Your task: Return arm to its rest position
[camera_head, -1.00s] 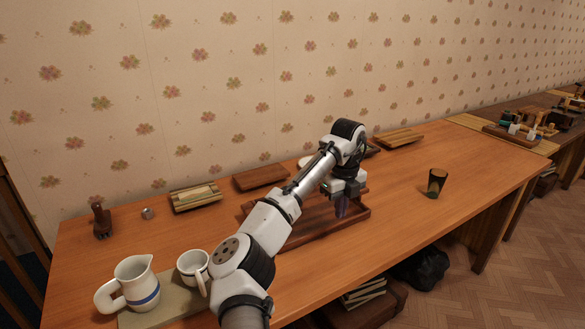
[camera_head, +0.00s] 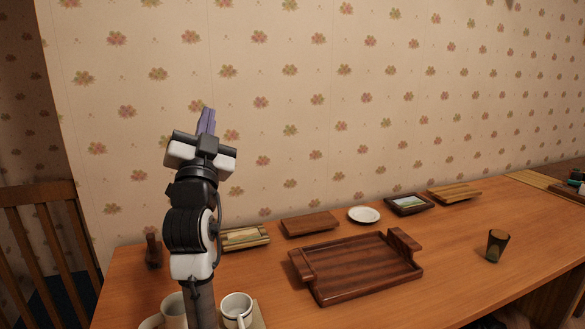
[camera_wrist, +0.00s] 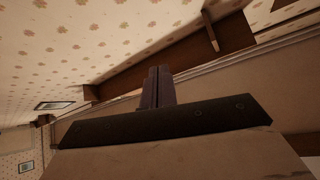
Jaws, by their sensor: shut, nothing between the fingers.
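My gripper (camera_head: 206,122) is raised in front of the wallpapered wall at the left of the head view, pointing up. Its fingers are together and empty. In the wrist view the shut fingers (camera_wrist: 157,88) show at the middle, with the ceiling edge and wall beyond. The gripper touches nothing that I can see.
The wooden table (camera_head: 450,245) holds a dark tray (camera_head: 360,265), a white mug (camera_head: 237,308), a dark cup (camera_head: 497,246), a white plate (camera_head: 364,214) and several boards along the wall. A wooden chair (camera_head: 45,225) stands at the left.

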